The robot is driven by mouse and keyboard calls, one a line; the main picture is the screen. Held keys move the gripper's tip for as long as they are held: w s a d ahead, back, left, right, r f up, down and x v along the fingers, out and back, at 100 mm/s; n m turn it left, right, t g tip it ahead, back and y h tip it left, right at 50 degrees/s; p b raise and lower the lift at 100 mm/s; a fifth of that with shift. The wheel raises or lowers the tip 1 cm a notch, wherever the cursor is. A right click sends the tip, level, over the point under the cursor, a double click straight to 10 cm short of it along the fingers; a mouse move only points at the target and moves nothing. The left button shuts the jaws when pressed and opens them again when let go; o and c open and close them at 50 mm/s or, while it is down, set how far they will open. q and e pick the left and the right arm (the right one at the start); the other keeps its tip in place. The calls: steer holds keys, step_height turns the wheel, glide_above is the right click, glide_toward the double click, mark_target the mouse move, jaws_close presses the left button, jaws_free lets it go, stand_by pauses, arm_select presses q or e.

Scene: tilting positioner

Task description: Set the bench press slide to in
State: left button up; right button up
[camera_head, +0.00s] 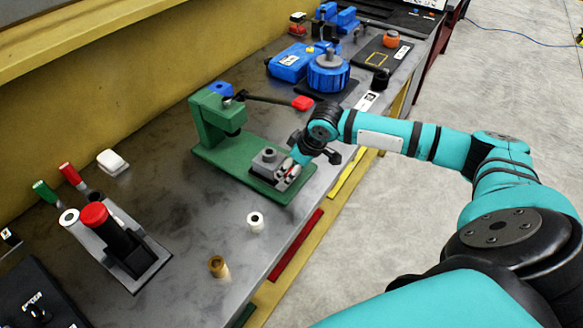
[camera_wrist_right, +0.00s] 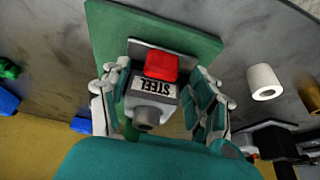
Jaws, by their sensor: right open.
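The green bench press (camera_head: 215,122) stands on the grey bench, with a dark lever ending in a red grip (camera_head: 302,103). Its slide, a grey block with a knob (camera_head: 268,157), sits at the front end of the green base, out from under the press head. In the right wrist view the slide (camera_wrist_right: 152,98) shows a "STEEL" label, a red block and a grey round knob. My right gripper (camera_head: 290,168) is at the slide; its fingers (camera_wrist_right: 158,100) are apart on either side of it, with small gaps seen. My left gripper is out of view.
A white ring (camera_head: 255,220) and a brass cylinder (camera_head: 218,266) stand near the bench's front edge. A red-topped dark fixture (camera_head: 95,215) is at left. A blue positioner (camera_head: 328,73) stands behind the press.

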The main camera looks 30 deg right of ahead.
steer(key=shift+w+f, duration=0.15)
steer(key=shift+f, duration=0.3)
steer(key=shift+c, duration=0.2)
steer(key=shift+a, duration=0.1)
jaws_close()
